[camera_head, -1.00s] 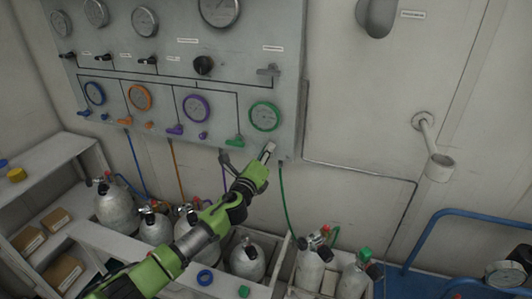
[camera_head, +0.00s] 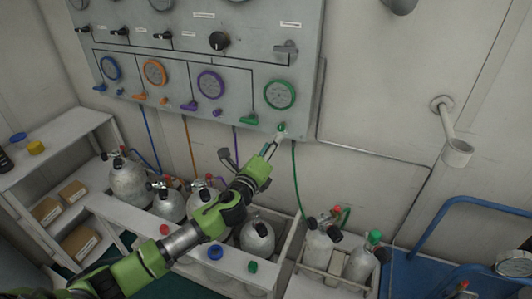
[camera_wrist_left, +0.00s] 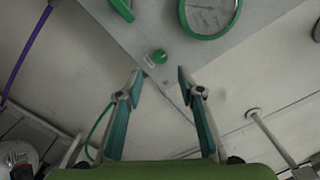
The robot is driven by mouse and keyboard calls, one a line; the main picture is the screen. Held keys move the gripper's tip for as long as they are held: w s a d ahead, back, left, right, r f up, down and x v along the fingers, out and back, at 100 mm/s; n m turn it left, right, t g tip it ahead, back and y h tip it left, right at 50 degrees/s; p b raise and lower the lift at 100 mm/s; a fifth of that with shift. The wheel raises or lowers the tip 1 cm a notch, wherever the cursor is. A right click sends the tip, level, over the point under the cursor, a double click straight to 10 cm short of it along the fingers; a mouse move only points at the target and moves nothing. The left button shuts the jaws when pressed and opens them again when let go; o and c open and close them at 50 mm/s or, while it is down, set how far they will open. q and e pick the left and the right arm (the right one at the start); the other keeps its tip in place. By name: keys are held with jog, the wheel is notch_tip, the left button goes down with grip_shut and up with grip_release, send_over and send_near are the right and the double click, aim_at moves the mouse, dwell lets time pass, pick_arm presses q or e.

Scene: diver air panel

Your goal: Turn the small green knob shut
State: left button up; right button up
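The small green knob (camera_head: 281,127) is on the lower right corner of the grey panel (camera_head: 225,65), below the green-ringed gauge (camera_head: 280,95). In the left wrist view the knob (camera_wrist_left: 160,57) shows as a round green cap beside a small label, just beyond and between the fingertips. My left gripper (camera_head: 272,147) is just below the knob in the head view. In the wrist view my left gripper (camera_wrist_left: 160,76) is open, with nothing between its fingers; I see no contact with the knob. My right gripper is not in view.
A larger green lever (camera_head: 249,118) sits left of the knob. A green hose (camera_head: 296,180) hangs below the panel. Grey cylinders (camera_head: 258,236) stand in racks beneath.

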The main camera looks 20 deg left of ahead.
pick_arm(q)
jog(key=shift+s, duration=2.15)
jog(key=shift+f, duration=0.1)
jog(key=s+a+f+n+g, duration=0.2)
jog(key=s+f+n+g, duration=0.1)
jog(key=f, duration=1.1)
jog(key=s+a+f+n+g+y+b, duration=0.1)
jog(key=s+f+n, duration=0.4)
jog(key=f, duration=0.9)
jog(key=s+a+f+n+g+b, duration=0.1)
jog(key=s+a+f+n+g, duration=0.2)
jog(key=f, duration=1.2)
jog(key=shift+s+a+f+n+g+y, duration=0.15)
jog(key=shift+s+g, duration=0.35)
jog(key=shift+s, duration=0.85)
jog(key=shift+s+r+n+g+y, duration=0.2)
jog(key=shift+s+g, duration=0.3)
jog(key=shift+s, duration=0.8)
jog(key=s+d+f+n+g, duration=0.2)
jog(key=s+f, duration=0.5)
jog(key=s, duration=0.6)
jog(key=s+d+f+n+g+b, duration=0.1)
jog(key=s+f+n+g, duration=0.2)
jog(key=s, duration=1.1)
jog(key=s+d+f+n+g+h+b, duration=0.1)
jog(key=s+f+n, duration=0.5)
jog(key=s+f, duration=0.6)
jog(key=shift+s+d+f+g, duration=0.4)
jog(key=shift+s+d+g, duration=0.4)
jog(key=shift+s+g, duration=0.3)
